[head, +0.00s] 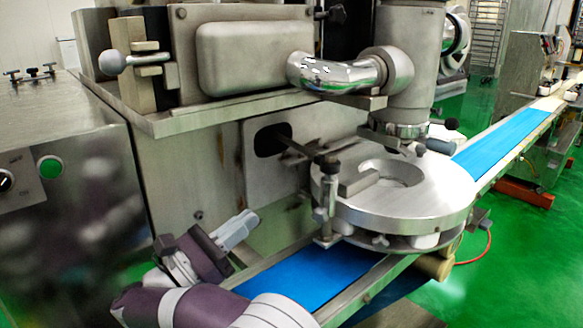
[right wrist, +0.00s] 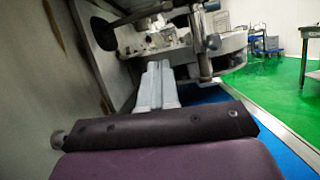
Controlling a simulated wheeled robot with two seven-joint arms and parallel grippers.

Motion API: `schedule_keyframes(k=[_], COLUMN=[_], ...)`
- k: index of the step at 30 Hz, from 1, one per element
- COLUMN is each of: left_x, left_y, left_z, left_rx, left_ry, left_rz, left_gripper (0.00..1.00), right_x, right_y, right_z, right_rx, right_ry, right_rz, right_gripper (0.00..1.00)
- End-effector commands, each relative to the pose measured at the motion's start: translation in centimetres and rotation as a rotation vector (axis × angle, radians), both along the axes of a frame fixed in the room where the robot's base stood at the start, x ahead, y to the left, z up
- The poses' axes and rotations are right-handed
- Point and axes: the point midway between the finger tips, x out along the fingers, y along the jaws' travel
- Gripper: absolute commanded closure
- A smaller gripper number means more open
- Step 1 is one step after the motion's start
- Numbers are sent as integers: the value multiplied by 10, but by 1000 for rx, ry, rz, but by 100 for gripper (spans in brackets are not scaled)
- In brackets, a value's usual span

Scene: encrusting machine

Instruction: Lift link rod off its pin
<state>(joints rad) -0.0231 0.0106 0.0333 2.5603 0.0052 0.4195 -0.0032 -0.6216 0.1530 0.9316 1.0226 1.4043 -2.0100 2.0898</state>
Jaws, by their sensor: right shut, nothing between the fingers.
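The link rod (head: 293,146) is a thin dark bar. It runs from a dark opening in the machine's side panel to a pin post (head: 328,180) beside the round plate. Its end appears to sit at the top of the post, by a black knob; the exact fit is too small to tell. In the right wrist view the post (right wrist: 205,66) stands ahead, right of the fingers. My right gripper (head: 256,217) is shut and empty, left of and below the rod, apart from it. Its closed fingers also show in the right wrist view (right wrist: 158,68). My left gripper is not in view.
The round metal plate (head: 420,195) lies over a blue conveyor belt (head: 310,275). The machine's flat side panel (head: 215,170) stands close behind my right gripper. A metal housing and bent pipe (head: 335,73) overhang the rod. A control cabinet (head: 70,180) is at left.

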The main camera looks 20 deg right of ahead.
Motion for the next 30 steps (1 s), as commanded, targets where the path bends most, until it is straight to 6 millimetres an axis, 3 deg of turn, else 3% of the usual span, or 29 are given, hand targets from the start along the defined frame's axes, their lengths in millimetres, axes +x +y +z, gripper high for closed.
schedule_keyframes(k=[11, 13, 21, 30], left_x=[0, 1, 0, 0], left_y=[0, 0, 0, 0], left_z=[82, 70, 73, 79], left_rx=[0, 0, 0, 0], left_ry=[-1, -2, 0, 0], left_rz=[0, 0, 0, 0], left_gripper=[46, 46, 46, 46], right_x=[7, 11, 28, 31], right_y=[-23, -38, -90, -105], right_z=[23, 17, 36, 69], right_rx=[-3, 1, 0, 1], right_ry=[6, -2, 0, 1], right_rz=[-2, -5, -3, 0], right_gripper=[100, 100, 100, 100])
